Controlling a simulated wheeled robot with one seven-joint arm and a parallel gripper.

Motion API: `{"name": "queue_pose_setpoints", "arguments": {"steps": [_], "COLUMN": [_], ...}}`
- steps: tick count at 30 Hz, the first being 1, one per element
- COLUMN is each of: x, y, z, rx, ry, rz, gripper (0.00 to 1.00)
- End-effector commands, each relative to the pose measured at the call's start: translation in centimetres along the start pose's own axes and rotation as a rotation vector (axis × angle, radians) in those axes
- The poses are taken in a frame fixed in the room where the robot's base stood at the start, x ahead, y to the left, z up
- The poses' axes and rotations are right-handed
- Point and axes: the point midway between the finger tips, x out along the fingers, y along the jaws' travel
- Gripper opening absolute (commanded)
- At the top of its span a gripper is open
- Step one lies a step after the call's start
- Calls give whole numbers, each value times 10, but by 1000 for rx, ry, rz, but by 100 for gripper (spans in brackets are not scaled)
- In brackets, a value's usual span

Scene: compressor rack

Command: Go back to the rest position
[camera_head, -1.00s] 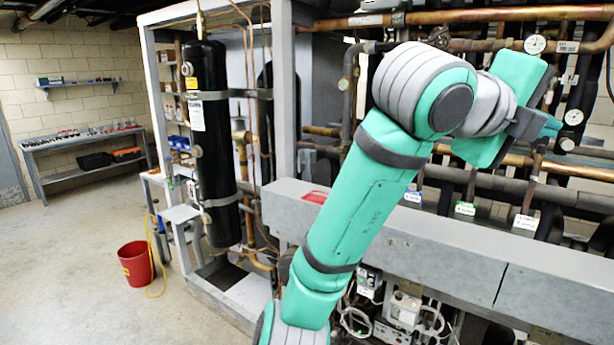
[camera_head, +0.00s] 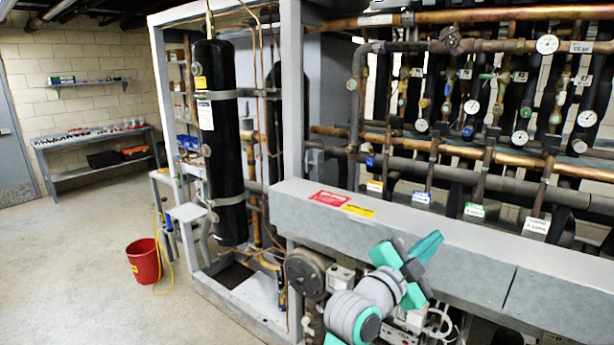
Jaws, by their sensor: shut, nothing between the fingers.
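My gripper (camera_head: 424,248) is low in the head view, right of centre, in front of the rack's grey beam. It is teal and grey, and its fingers are shut with nothing held. My arm is folded low, and its grey and teal wrist shows at the bottom edge. The rest of the arm is out of view below. I cannot tell how far the gripper is from the beam.
The compressor rack has a grey beam (camera_head: 480,262), copper pipes (camera_head: 440,148) and gauges. A black cylinder (camera_head: 222,140) stands at left. A red bucket (camera_head: 144,261) sits on open floor (camera_head: 85,270). A shelf bench (camera_head: 95,145) lines the back wall.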

Motion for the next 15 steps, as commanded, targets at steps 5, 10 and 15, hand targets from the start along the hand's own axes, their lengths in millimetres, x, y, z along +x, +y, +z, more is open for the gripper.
{"name": "queue_pose_setpoints", "arguments": {"steps": [5,10,15], "x": [-29,-63,-104], "y": [37,72,110], "z": [58,104,143], "rx": [-161,-294,-409], "ry": [-69,-135,-202], "rz": [-82,-165,-247], "gripper": [0,0,0]}}
